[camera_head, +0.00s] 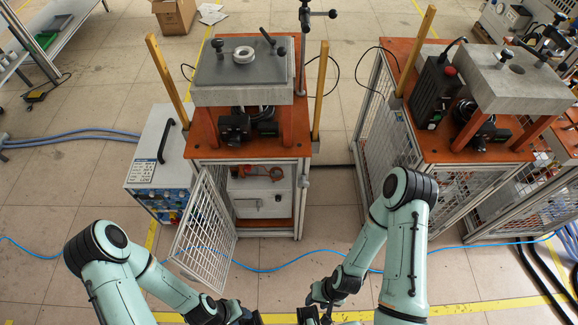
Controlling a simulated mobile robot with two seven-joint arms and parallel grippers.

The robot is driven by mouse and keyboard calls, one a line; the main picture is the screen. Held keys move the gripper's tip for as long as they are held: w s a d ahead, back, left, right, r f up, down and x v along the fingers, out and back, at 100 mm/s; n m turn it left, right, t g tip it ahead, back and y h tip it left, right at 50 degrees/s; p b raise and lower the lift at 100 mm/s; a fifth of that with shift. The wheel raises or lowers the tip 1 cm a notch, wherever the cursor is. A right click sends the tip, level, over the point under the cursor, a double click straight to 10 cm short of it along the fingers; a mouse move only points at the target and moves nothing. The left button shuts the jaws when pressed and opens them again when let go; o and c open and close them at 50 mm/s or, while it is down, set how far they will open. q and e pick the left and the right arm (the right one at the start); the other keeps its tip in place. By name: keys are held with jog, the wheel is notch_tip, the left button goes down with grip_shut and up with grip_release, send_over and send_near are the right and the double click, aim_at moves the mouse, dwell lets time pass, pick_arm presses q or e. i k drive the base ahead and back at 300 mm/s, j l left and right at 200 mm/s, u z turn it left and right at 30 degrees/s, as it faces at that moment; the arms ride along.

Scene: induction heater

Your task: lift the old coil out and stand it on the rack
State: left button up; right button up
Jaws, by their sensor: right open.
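A pale ring (243,54), which may be the old coil, lies on the dark top plate of the left machine (214,75). I cannot tell for sure that it is the coil. No rack can be clearly identified; a metal shelf frame (66,20) stands at the upper left. My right gripper (314,315) is open at the bottom edge, partly cut off, far from the ring. My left gripper (246,317) is also low at the bottom edge; its fingers are too small and cut off to read. Neither gripper touches the machine.
A mesh door (206,222) hangs open on the left machine's cabinet. Yellow posts (167,80) flank its top. A blue-and-white power unit (155,165) stands at its left, a second machine (515,85) at the right. Blue cable (275,270) crosses the floor.

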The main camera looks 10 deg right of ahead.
aim_at(240, 171)
jog(key=i+l+u, duration=0.1)
jog(key=u, duration=0.3)
jog(key=l+u, duration=0.1)
jog(key=u, duration=0.35)
jog(key=i+l+u, duration=0.1)
jog(key=u, duration=0.3)
jog(key=l+u, duration=0.25)
jog(key=u, duration=0.15)
jog(key=i+l+u, duration=0.1)
jog(key=l, duration=0.2)
